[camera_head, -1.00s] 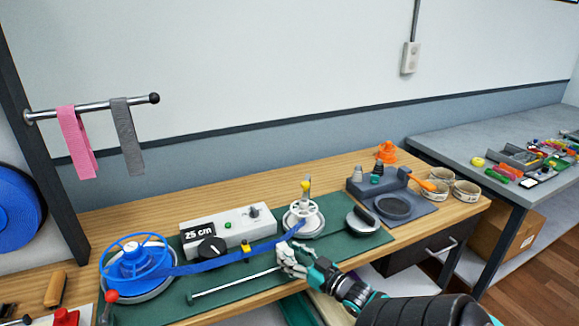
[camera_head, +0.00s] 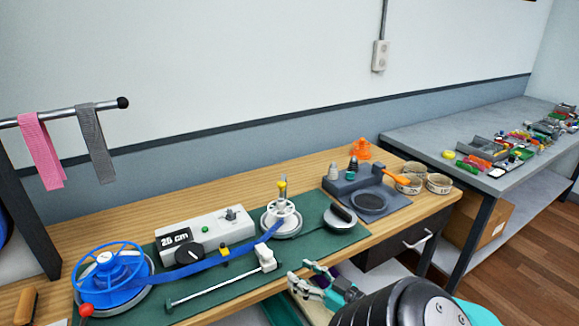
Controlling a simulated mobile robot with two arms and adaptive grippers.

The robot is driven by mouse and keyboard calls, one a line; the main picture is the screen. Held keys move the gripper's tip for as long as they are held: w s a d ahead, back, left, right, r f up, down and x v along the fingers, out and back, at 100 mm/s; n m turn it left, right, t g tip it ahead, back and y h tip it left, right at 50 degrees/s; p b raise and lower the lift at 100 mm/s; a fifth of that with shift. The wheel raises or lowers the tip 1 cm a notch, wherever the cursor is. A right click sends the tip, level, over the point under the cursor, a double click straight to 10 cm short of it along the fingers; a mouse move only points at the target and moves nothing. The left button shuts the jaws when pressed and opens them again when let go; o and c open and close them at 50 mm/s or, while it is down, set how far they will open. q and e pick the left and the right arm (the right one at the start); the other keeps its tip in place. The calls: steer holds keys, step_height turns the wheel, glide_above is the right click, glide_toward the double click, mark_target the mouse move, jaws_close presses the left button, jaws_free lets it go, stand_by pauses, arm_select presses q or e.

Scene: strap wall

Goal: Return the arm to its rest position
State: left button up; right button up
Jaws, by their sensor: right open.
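My right gripper (camera_head: 312,280) is in front of the wooden bench's (camera_head: 62,238) front edge, at the lower middle of the head view. Its fingers are apart and nothing shows between them. My dark right arm reaches in from the bottom right. A metal rod with a white end block (camera_head: 266,257) lies on the green mat (camera_head: 318,243), a little left of the gripper and apart from it. My left gripper is not in view.
A blue reel (camera_head: 112,280) feeds a blue strap past a white box reading 25 cm (camera_head: 203,236) to a white spool (camera_head: 282,216). A grey station (camera_head: 369,203) stands at right. Pink (camera_head: 41,152) and grey (camera_head: 96,145) straps hang from a rail.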

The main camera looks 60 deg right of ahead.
steer(key=shift+s, duration=0.4)
steer(key=s+a+f+g, duration=0.2)
steer(key=f+g, duration=0.1)
steer(key=f, duration=0.6)
steer(key=s+a+f+m+g, duration=0.1)
steer(key=s+f+g, duration=0.15)
steer(key=f, duration=0.75)
steer(key=s+a+f+g, duration=0.2)
steer(key=s+f, duration=0.1)
steer(key=f, duration=0.6)
steer(key=s+a+f+n+g+y, duration=0.1)
steer(key=s+a+f+g, duration=0.3)
steer(key=a+f, duration=0.6)
steer(key=s+a+f+n+g+y, duration=0.1)
steer(key=s+a+f+n+g, duration=0.3)
steer(key=s+a+f, duration=0.4)
steer(key=a+f+g, duration=0.1)
steer(key=a+f, duration=0.2)
steer(key=a, duration=0.2)
steer(key=shift+s+a+f+y, duration=0.15)
steer(key=shift+f+y, duration=0.05)
steer(key=shift+y, duration=0.2)
